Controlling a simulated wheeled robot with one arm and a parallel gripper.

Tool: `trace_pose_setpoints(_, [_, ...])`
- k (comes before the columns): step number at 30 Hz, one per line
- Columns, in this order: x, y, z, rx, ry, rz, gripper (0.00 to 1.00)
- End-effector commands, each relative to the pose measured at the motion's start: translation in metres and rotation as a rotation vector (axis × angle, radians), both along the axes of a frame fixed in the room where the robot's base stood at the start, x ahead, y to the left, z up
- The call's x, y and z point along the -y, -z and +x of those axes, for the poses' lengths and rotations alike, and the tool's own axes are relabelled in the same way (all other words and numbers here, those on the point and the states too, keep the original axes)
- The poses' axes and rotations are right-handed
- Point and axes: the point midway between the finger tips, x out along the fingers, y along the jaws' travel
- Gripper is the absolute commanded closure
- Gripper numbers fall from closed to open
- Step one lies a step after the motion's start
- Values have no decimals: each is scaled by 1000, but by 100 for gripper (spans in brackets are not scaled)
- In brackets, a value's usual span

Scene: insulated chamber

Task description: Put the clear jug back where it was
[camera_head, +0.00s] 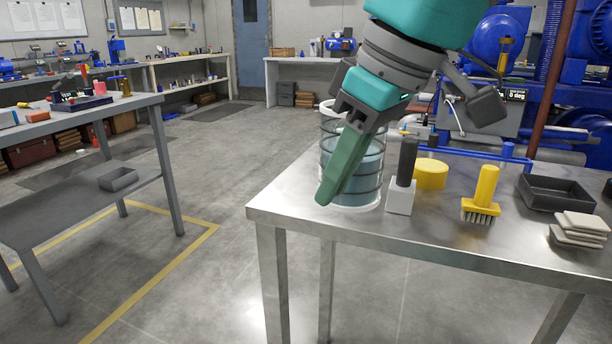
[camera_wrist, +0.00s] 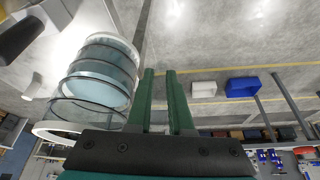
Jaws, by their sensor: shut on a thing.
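The clear jug (camera_head: 370,168) is a see-through cylinder with dark rings, a white rim and a white base. It is at the left end of the metal table (camera_head: 330,228), upright; I cannot tell whether its base touches the top. My gripper (camera_head: 326,194) reaches down in front of it and is shut on it, with green fingers along its near left side. In the wrist view the jug (camera_wrist: 100,78) is just left of the fingers (camera_wrist: 160,73), which have a narrow gap between them. The gripped part, perhaps a handle, is hidden.
Close to the jug's right are a black-handled white tool (camera_head: 401,190) and a yellow cylinder (camera_head: 431,174). Further right are a yellow brush (camera_head: 484,193), a dark tray (camera_head: 556,195) and stacked pale tiles (camera_head: 580,229). The table's front right top is bare. A grey bench (camera_head: 75,128) stands left, across open floor.

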Motion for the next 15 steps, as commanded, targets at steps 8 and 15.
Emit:
trace_pose_setpoints(8, [-23,4,57,0,-1,1,100])
trace_pose_setpoints(15, [-38,8,100,3,0,3,100])
